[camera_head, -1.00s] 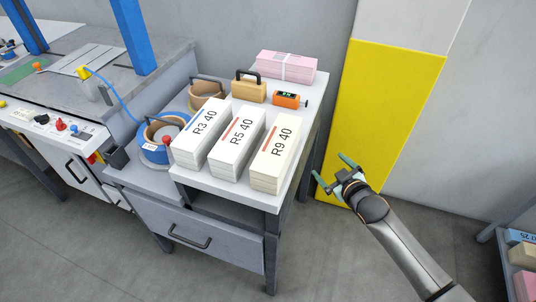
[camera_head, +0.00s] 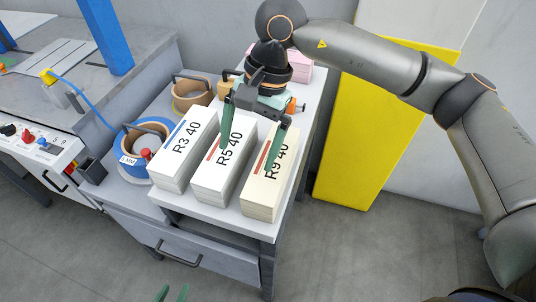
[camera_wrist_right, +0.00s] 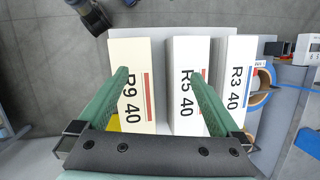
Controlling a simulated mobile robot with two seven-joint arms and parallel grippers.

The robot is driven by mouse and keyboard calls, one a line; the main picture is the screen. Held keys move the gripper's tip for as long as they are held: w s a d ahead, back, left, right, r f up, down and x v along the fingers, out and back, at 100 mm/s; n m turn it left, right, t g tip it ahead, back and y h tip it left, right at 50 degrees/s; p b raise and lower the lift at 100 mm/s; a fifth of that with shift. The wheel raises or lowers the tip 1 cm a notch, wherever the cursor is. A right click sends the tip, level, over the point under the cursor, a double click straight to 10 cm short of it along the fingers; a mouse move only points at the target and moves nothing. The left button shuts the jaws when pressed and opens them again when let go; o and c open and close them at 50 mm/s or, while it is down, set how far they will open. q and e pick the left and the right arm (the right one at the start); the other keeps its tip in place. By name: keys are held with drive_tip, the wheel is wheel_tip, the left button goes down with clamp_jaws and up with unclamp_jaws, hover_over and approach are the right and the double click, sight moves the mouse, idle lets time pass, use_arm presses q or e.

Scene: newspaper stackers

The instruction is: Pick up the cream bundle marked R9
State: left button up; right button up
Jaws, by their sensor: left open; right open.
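The cream bundle marked R9 (camera_head: 262,198) lies at the right end of a row on the cart's top. The white R5 bundle (camera_head: 212,182) is beside it, then the white R3 bundle (camera_head: 180,158). My right gripper (camera_head: 254,138) is open above the row and empty. In the right wrist view, one finger of the right gripper (camera_wrist_right: 160,75) is over the R9 bundle (camera_wrist_right: 138,55) and the other is over the R5 bundle (camera_wrist_right: 184,55). In the head view a finger covers part of the R9 label. My left gripper (camera_head: 171,294) is open at the bottom edge, mostly cut off.
Behind the row are a pink bundle (camera_head: 300,72), partly hidden, and a tape roll (camera_head: 191,92). A blue roll (camera_head: 133,165) sits left of the row. A yellow panel (camera_head: 365,140) stands right of the cart. Floor right of the cart is clear.

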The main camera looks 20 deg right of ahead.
sight(273, 170)
drive_tip(key=w+d+h, duration=0.1)
drive_tip(key=d+n+t+h, duration=0.1)
drive_tip(key=d, duration=0.1)
drive_tip(key=w+d+h, duration=0.1)
drive_tip(key=d, duration=0.1)
drive_tip(key=shift+w+d+f, duration=0.1)
drive_tip(key=shift+w, duration=0.2)
wheel_tip(273, 170, down, 5)
drive_tip(key=shift+s+f, duration=0.1)
drive_tip(key=shift+f, duration=0.1)
drive_tip(key=f+p, duration=0.1)
drive_tip(key=f, duration=0.5)
drive_tip(key=shift+s+f, duration=0.2)
clamp_jaws()
drive_tip(key=shift+w+r, duration=0.1)
drive_tip(key=shift+r, duration=0.1)
